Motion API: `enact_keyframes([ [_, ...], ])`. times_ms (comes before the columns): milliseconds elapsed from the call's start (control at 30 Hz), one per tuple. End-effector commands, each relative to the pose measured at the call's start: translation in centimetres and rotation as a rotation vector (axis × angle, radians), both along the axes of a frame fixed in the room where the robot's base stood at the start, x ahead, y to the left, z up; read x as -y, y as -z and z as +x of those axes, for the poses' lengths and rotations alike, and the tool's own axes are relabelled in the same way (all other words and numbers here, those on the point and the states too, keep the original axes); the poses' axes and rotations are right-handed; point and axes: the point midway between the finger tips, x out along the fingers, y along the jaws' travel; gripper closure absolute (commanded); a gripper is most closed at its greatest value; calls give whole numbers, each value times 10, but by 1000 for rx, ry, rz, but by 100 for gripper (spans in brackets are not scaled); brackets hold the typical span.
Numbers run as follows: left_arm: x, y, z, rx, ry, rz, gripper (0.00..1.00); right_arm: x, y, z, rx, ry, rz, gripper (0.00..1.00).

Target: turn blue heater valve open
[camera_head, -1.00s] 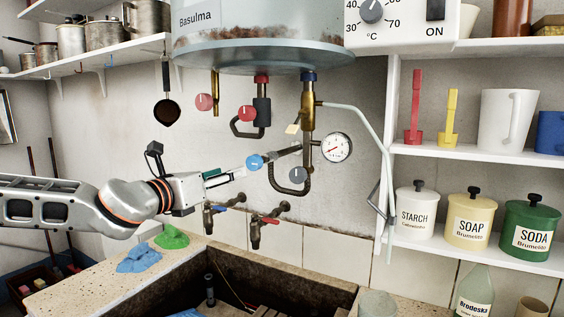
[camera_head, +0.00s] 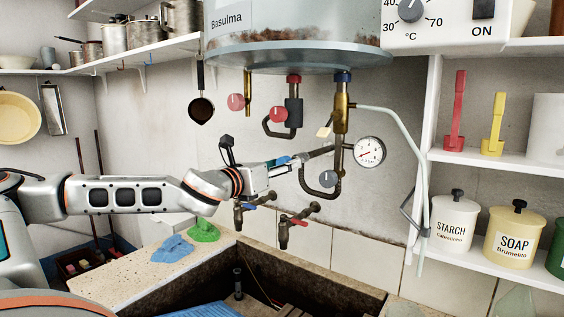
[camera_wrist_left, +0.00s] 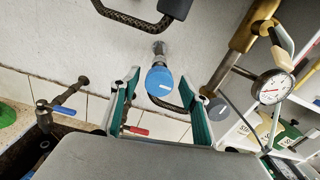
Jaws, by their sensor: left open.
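The blue heater valve (camera_wrist_left: 160,81) is a round blue knob on a pipe stub at the wall, below the boiler. In the left wrist view it shows whole, between the two teal-padded fingers of my left gripper (camera_wrist_left: 161,90). The fingers stand apart, with a gap on each side of the knob. In the head view my left gripper (camera_head: 290,162) is at the blue valve (camera_head: 283,160) and partly covers it. My right gripper is in neither view.
The boiler (camera_head: 300,50) hangs above. A red knob (camera_head: 278,114), a grey knob (camera_head: 328,178) and a pressure gauge (camera_head: 370,152) are close by. Two taps (camera_head: 284,234) stick out below, over the stone trough (camera_head: 330,290). Shelves stand at the right.

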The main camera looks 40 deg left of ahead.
Motion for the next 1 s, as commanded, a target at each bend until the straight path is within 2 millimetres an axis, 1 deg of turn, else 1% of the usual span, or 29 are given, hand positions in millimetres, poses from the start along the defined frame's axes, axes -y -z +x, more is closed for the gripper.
enact_keyframes([
  [33,-1,-1,3,1,0,-6,55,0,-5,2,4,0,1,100],
  [200,-2,1,8,-2,-2,-2,55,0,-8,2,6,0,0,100],
  [533,-2,1,9,-2,-3,-2,55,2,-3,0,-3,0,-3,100],
  [567,-2,1,9,-2,-3,-2,60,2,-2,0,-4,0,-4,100],
  [600,-2,1,9,-2,-3,-2,70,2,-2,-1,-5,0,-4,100],
  [700,-2,1,9,-2,-3,-2,93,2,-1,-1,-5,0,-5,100],
  [1000,-2,1,9,0,-3,-18,93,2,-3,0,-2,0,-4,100],
])
